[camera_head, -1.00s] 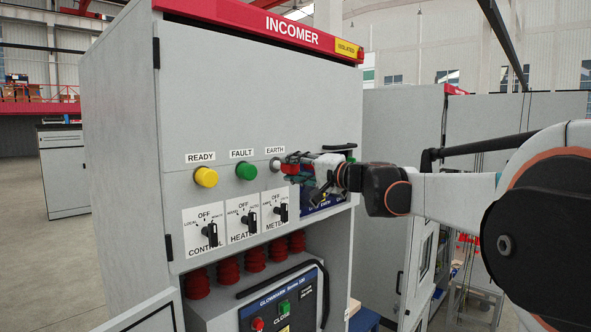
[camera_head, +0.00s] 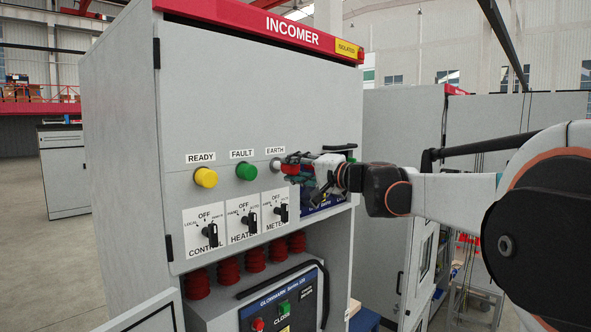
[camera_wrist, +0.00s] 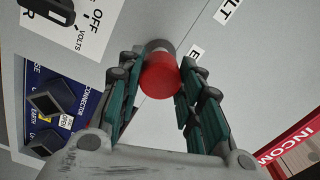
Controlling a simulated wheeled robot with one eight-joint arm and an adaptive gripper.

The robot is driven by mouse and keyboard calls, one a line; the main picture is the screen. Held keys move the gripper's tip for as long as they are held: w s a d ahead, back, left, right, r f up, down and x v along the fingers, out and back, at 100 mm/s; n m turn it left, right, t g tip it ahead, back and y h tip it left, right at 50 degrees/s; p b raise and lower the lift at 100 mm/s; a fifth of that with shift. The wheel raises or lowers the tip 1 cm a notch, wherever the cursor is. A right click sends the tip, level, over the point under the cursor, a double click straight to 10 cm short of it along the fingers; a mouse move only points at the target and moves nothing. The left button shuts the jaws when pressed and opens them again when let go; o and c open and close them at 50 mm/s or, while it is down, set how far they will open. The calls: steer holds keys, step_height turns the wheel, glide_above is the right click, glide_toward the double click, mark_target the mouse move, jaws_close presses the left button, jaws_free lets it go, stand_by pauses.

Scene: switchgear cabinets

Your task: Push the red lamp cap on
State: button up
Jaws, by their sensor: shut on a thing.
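The red lamp cap (camera_wrist: 159,76) is between the fingertips of my gripper (camera_wrist: 157,82) in the wrist view. My gripper is shut on it. The grey lamp base (camera_wrist: 158,45) shows just beyond the cap, in line with it; I cannot tell whether the cap is seated or only touching. In the head view my gripper (camera_head: 296,168) is at the panel by the EARTH label (camera_head: 275,152), with the grey base (camera_head: 275,165) left of it.
A yellow lamp (camera_head: 206,178) and a green lamp (camera_head: 246,171) stand left on the same panel. Rotary switches (camera_head: 281,212) lie below. A blue connector plate (camera_head: 322,199) is under my gripper. The cabinet face above (camera_head: 250,90) is clear.

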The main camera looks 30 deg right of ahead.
mark_target(296, 168)
steer(key=shift+x, duration=1.95)
steer(key=o, duration=0.9)
steer(key=shift+d, duration=0.1)
steer(key=v, duration=0.7)
steer(key=shift+s, duration=0.3)
